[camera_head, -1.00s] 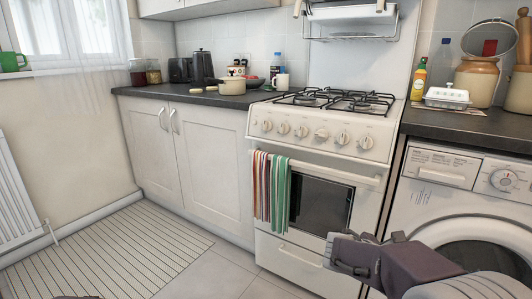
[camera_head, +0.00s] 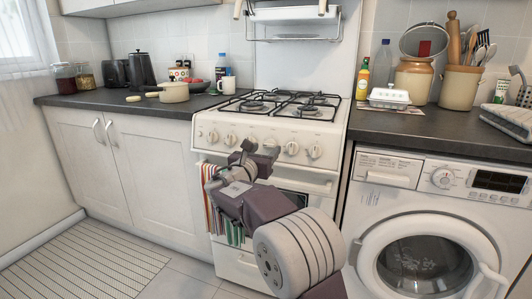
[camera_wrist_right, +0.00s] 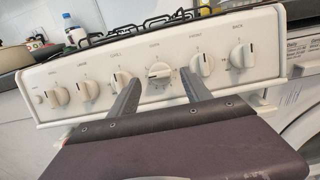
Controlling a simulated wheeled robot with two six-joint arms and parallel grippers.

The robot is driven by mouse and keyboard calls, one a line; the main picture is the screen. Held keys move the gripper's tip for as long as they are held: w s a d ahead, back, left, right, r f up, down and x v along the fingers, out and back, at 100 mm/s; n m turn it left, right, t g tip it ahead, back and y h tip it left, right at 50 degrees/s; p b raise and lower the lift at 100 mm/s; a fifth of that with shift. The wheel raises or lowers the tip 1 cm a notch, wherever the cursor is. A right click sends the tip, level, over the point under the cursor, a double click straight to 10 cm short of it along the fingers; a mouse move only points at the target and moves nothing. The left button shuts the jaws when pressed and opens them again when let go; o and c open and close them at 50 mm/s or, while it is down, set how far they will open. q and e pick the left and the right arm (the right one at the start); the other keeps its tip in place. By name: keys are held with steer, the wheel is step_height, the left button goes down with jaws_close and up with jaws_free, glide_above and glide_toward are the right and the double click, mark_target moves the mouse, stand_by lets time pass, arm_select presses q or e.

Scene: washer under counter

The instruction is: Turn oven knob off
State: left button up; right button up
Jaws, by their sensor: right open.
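The white oven knob (camera_wrist_right: 159,70) is under the OVEN label on the cooker's front panel (camera_wrist_right: 105,62). Its grip bar lies near horizontal, unlike the near-upright marks on the neighbouring knobs. My right gripper (camera_wrist_right: 161,78) is open, with its two fingers apart on either side of the oven knob in the wrist view. I cannot tell whether they touch it. In the head view my right gripper (camera_head: 259,152) is in front of the cooker's knob row and partly hides it. My left gripper is not in view.
The gas hob (camera_head: 280,104) sits above the panel. Striped towels (camera_head: 209,205) hang on the oven door left of my right arm. The washing machine (camera_head: 385,205) stands to the right under the dark counter (camera_head: 440,130). A cream pan (camera_head: 173,92) is on the left counter.

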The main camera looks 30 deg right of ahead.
steer(key=shift+x, duration=1.1)
jaws_close()
